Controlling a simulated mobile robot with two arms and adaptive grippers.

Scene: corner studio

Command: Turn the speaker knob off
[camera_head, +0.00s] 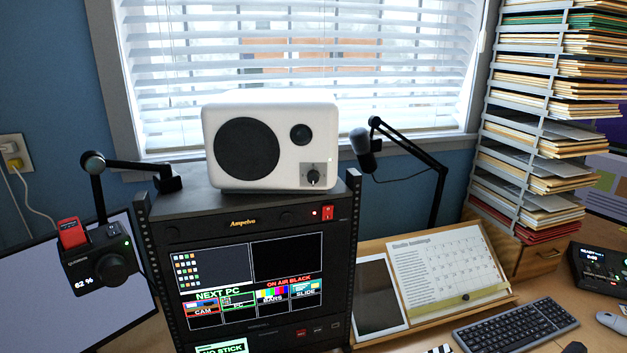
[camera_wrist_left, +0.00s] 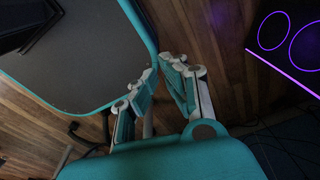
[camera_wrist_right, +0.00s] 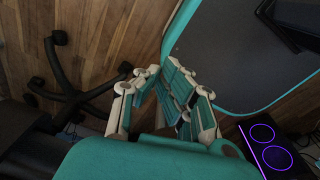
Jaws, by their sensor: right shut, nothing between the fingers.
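The white speaker (camera_head: 271,108) stands on top of the black equipment rack in the head view. It has a large dark cone on its left and a small tweeter at upper right. Its black knob (camera_head: 313,177) sits on a small grey plate at the lower right of the front. The marks around the knob are too small to read. Neither gripper shows in the head view. My left gripper (camera_wrist_left: 158,75) is low over the floor, and its jaw gap is unclear. My right gripper (camera_wrist_right: 161,78) is shut and empty, also low, away from the speaker.
A microphone (camera_head: 364,148) on a boom arm stands right of the speaker. A camera (camera_head: 98,262) on a bracket is at left. The rack (camera_head: 245,212) holds a lit screen and a red switch (camera_head: 327,213). Paper trays (camera_head: 487,130) rise at right. The speaker's front is unobstructed.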

